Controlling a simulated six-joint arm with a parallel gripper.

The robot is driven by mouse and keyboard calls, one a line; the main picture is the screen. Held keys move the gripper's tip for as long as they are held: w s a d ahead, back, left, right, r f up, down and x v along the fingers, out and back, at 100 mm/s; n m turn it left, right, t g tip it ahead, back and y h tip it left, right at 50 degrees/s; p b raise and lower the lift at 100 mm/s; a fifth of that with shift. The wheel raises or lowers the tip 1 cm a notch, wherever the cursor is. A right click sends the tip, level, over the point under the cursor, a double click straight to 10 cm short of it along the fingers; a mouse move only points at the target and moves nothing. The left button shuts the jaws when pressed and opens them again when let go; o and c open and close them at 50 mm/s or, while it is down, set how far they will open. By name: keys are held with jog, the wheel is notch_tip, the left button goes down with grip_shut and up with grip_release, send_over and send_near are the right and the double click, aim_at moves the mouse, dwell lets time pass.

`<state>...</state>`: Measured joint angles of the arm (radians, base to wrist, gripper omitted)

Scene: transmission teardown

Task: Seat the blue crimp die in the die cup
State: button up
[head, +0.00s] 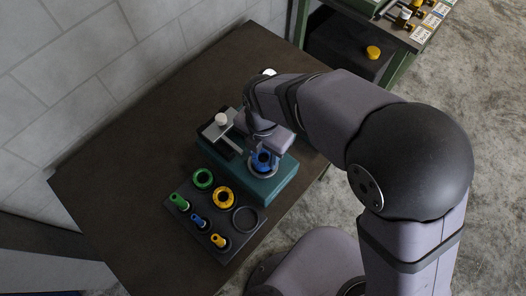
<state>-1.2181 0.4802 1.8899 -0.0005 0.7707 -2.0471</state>
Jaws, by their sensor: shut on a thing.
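The blue crimp die (262,159) is a blue ring-shaped piece at the right part of the teal block (283,180). The grey round die cup (262,175) shows around its near side. My gripper (268,147) is above the block and shut on the blue die. My arm hides the far side of the die and most of the fingers. I cannot tell whether the die rests fully down in the cup or is held slightly above it.
A dark tray (205,243) in front holds a green ring (203,178), a yellow ring (222,197), an empty round place (245,219), and small green, blue and yellow pieces. A clamp with a white knob (221,119) stands left of my gripper. The table's left side is clear.

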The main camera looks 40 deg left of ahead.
jog(key=shift+f+b, duration=0.55)
jog(key=shift+f, duration=0.4)
dwell(0.4)
jog(key=o, duration=1.6)
jog(key=shift+c, duration=0.2)
notch_tip(320, 180, up, 14)
jog(key=p, duration=0.5)
jog(key=shift+r, duration=0.25)
